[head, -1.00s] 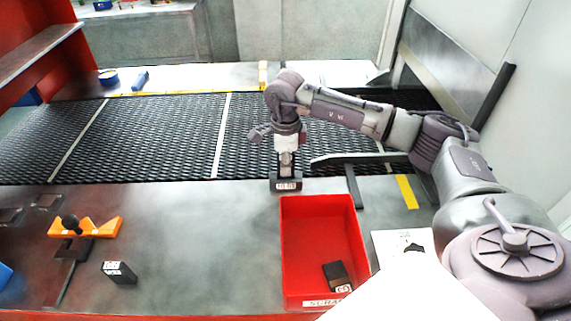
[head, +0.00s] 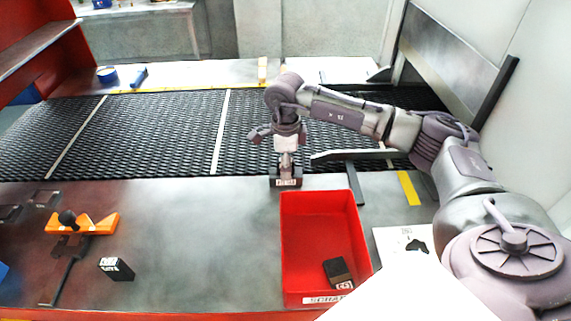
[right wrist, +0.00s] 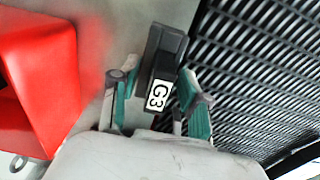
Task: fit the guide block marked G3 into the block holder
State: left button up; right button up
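The guide block marked G3 (right wrist: 160,66) is black with a white label. In the head view this labelled block (head: 287,183) stands on the table near the mesh belt's front edge; its label is too small to read there. My right gripper (head: 286,164) is directly above it. In the right wrist view the gripper's green-padded fingers (right wrist: 155,104) are spread either side of the block, with a visible gap on the left. An orange fixture with a black knob (head: 100,224) lies at the left; I cannot tell whether it is the block holder. My left gripper is not in view.
A red scrap bin (head: 284,240) holds a dark labelled block (head: 338,272). The mesh belt (head: 170,130) runs behind the table. A printed sheet (head: 392,242) lies right of the bin. The table's middle is clear.

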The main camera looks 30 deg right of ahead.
notch_tip(320, 180, up, 12)
jog(key=shift+f, duration=0.1)
dwell(0.5)
dwell(0.5)
